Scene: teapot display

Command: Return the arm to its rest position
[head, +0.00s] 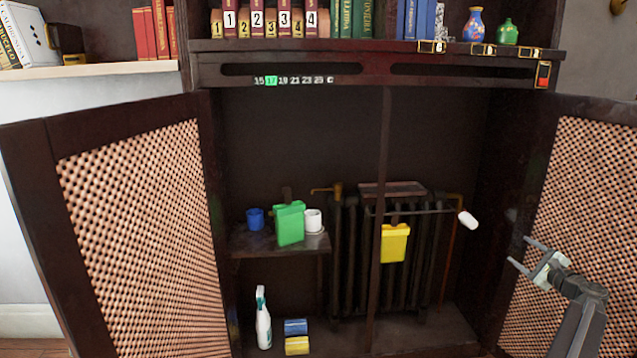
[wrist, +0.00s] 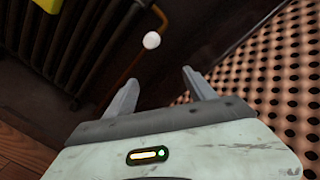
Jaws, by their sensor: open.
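My gripper (head: 521,253) is at the right of the head view, in front of the open right cabinet door. Its two fingers are spread and nothing is between them. In the wrist view my gripper (wrist: 160,92) also shows open and empty. A white knob (head: 468,219) of the radiator (head: 345,260) is to the left of the fingers in the head view, apart from them. The knob also shows in the wrist view (wrist: 151,40), beyond the fingertips.
The open right door (head: 590,220) is close by my gripper. The open left door (head: 140,240) is far off. A yellow container (head: 395,243) hangs at the radiator. A green container (head: 290,223), a blue cup (head: 255,219) and a white cup (head: 312,221) are on the shelf. A spray bottle (head: 263,320) stands below.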

